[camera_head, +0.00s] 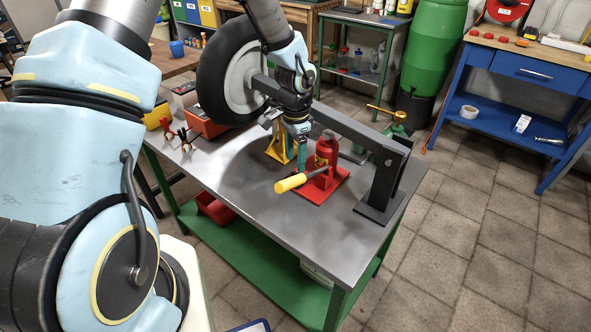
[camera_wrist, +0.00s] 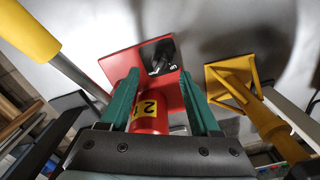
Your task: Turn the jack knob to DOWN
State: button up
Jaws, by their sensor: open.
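The red bottle jack (camera_head: 325,152) stands upright on its red base plate (camera_head: 330,187) on the workbench. In the wrist view its red body (camera_wrist: 150,110), with a yellow label, shows between my fingers. The small dark jack knob (camera_wrist: 163,52) sits on a black plate with white lettering on the red base. "UP" is legible there; which way the knob points I cannot tell. My gripper (camera_wrist: 160,74) is open, its teal fingers apart, with the knob just beyond the tips. In the head view my gripper (camera_head: 302,160) is beside the jack and hides the knob.
The jack's yellow-gripped handle (camera_head: 290,182) sticks out toward the front, at upper left in the wrist view (camera_wrist: 30,35). A yellow stand (camera_head: 279,147) is close on the other side. A grey post (camera_head: 383,180) stands right of the jack. The bench's front (camera_head: 285,225) is clear.

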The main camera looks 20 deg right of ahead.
aim_at(295, 172)
notch_tip(295, 172, up, 6)
jog(key=shift+f+b, duration=0.1)
jog(key=shift+b, duration=0.2)
dwell(0.3)
